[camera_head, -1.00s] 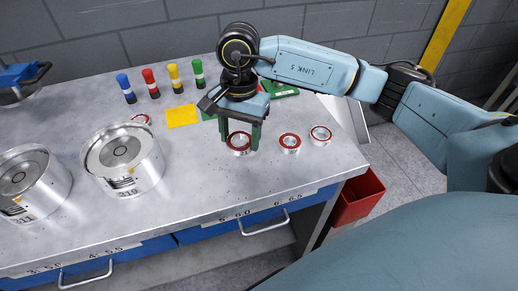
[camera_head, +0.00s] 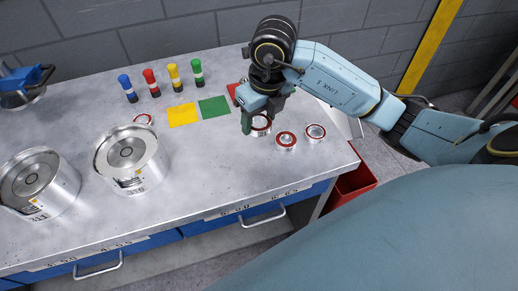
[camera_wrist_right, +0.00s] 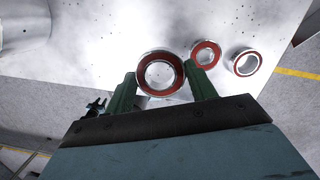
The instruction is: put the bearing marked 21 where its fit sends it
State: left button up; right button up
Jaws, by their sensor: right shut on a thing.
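My right gripper (camera_head: 256,124) is shut on a silver bearing (camera_head: 262,126) with a red seal ring. In the right wrist view the bearing (camera_wrist_right: 160,73) sits between the two green fingers (camera_wrist_right: 164,86), looks larger than its neighbours and seems raised off the bench. Two similar bearings stand on the bench to its right, one nearer (camera_head: 286,140) and one farther right (camera_head: 315,132). Another bearing (camera_head: 143,119) lies behind the middle metal housing (camera_head: 130,158). No number on any bearing is legible. My left gripper is not in view.
Yellow (camera_head: 183,115), green (camera_head: 214,106) and partly hidden red (camera_head: 234,93) squares lie on the bench. Several coloured posts (camera_head: 172,76) stand behind. A second housing (camera_head: 38,183) is at left, a blue-handled tool (camera_head: 25,85) at far left. A red bin (camera_head: 352,183) stands beside the bench.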

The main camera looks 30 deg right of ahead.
aim_at(258, 153)
notch_tip(258, 153, down, 10)
jog(key=shift+r, duration=0.1)
dwell(0.4)
jog(key=shift+f+b, duration=0.2)
jog(key=shift+b, duration=0.15)
jog(key=o, duration=1)
jog(key=shift+c, duration=0.2)
jog(key=shift+r, duration=0.1)
jog(key=r, duration=0.4)
jog(key=s+r, duration=0.1)
jog(key=r, duration=0.7)
jog(key=shift+s+d+p, duration=0.25)
jog(key=shift+s+p, duration=0.15)
